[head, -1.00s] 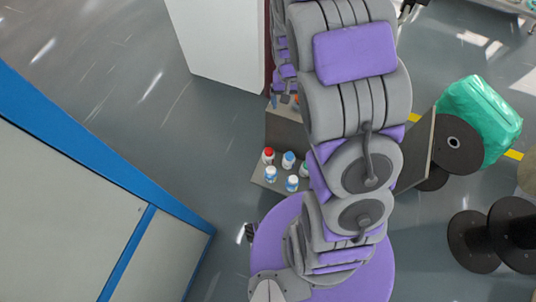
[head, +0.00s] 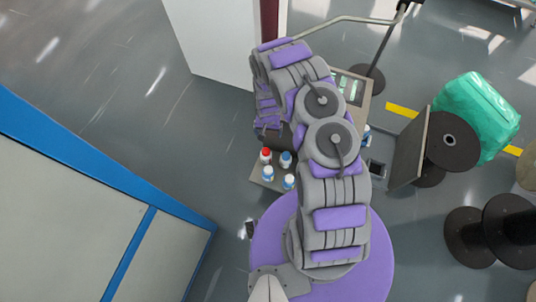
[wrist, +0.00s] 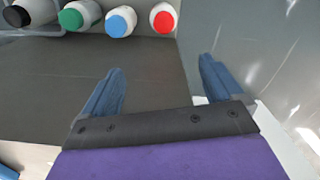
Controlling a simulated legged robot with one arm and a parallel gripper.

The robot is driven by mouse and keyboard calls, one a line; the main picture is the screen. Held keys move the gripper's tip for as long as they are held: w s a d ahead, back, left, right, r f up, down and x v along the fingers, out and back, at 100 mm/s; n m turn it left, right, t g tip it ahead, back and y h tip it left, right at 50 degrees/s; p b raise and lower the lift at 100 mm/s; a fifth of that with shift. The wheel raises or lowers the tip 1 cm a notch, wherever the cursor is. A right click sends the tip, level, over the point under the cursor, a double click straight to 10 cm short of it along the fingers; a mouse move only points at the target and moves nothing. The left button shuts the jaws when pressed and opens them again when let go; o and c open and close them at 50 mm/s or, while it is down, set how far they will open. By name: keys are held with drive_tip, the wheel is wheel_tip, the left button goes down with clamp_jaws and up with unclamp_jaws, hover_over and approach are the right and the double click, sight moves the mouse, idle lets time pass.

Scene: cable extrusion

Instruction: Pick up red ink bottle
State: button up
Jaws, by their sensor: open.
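The red ink bottle, white with a red cap, stands at the far edge of a small grey cart in the wrist view (wrist: 163,19). In the head view the red-capped bottle (head: 265,156) stands at the left of a small group of bottles. My gripper (wrist: 162,85) is open and empty over the cart top, with its two blue fingers apart. The red bottle lies beyond the fingertips, between their directions, and is not touched. In the head view my arm covers part of the cart, and the gripper's fingertips cannot be made out.
In the wrist view a blue-capped bottle (wrist: 121,21), a green-capped bottle (wrist: 80,15) and a black-capped bottle (wrist: 30,12) stand left of the red one. The cart top (wrist: 150,60) before them is bare. A white cabinet (head: 215,40) stands behind.

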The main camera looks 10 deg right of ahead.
wheel_tip(320, 180, down, 5)
drive_tip(key=a+b, duration=0.2)
drive_tip(key=a, duration=0.1)
drive_tip(key=b, duration=0.3)
hover_over(266, 150)
drive_tip(key=f, duration=0.7)
drive_tip(key=shift+w+d+f, duration=0.2)
drive_tip(key=shift+d, duration=0.1)
drive_tip(key=shift+a+f, duration=0.1)
drive_tip(key=shift+f, duration=0.2)
drive_tip(key=shift+a+f+b, duration=0.25)
drive_tip(key=shift+a+b, duration=0.05)
drive_tip(key=shift+a, duration=0.2)
drive_tip(key=shift+a+f, duration=0.1)
drive_tip(key=shift+f, duration=0.2)
drive_tip(key=f, duration=0.1)
drive_tip(key=f+b, duration=0.1)
drive_tip(key=d+f+b, duration=0.1)
drive_tip(key=shift+s+f, duration=0.25)
drive_tip(key=shift+f, duration=0.1)
drive_tip(key=shift+d+f, duration=0.15)
drive_tip(key=shift+f, duration=0.25)
drive_tip(key=shift+a, duration=0.45)
drive_tip(key=c, duration=0.3)
drive_tip(key=shift+d, duration=0.35)
drive_tip(key=c, duration=0.8)
drive_tip(key=shift+a, duration=0.25)
drive_tip(key=c, duration=0.5)
drive_tip(key=shift+r, duration=0.1)
drive_tip(key=shift+c, duration=0.2)
